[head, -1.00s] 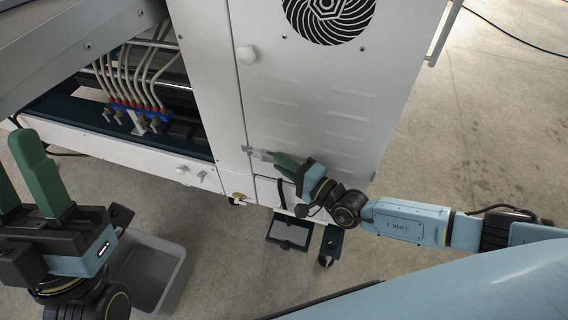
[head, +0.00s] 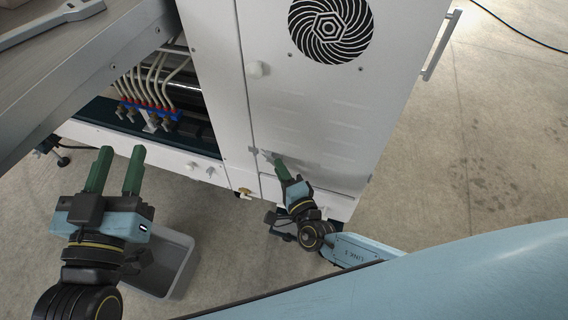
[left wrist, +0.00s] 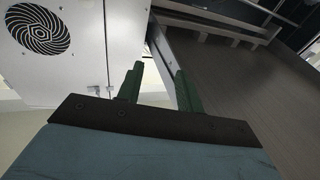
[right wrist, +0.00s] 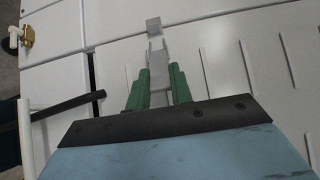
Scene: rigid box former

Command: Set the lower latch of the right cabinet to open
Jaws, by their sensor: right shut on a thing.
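The lower latch (head: 268,157) is a small grey metal piece low on the door's left edge; in the right wrist view the latch (right wrist: 158,68) lies between the green fingers. My right gripper (head: 279,164) is shut on the latch; the right wrist view also shows its fingers (right wrist: 159,92) on both sides of it. My left gripper (head: 118,165) is open and empty, left of the cabinet, above the floor; its green fingers (left wrist: 159,88) show in the left wrist view.
A grey bin (head: 170,262) stands on the floor below my left gripper. Hoses with a blue manifold (head: 150,114) sit in the open bay left of the cabinet. A brass fitting (head: 243,192) sticks out near the cabinet's lower left corner. Floor right of the cabinet is clear.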

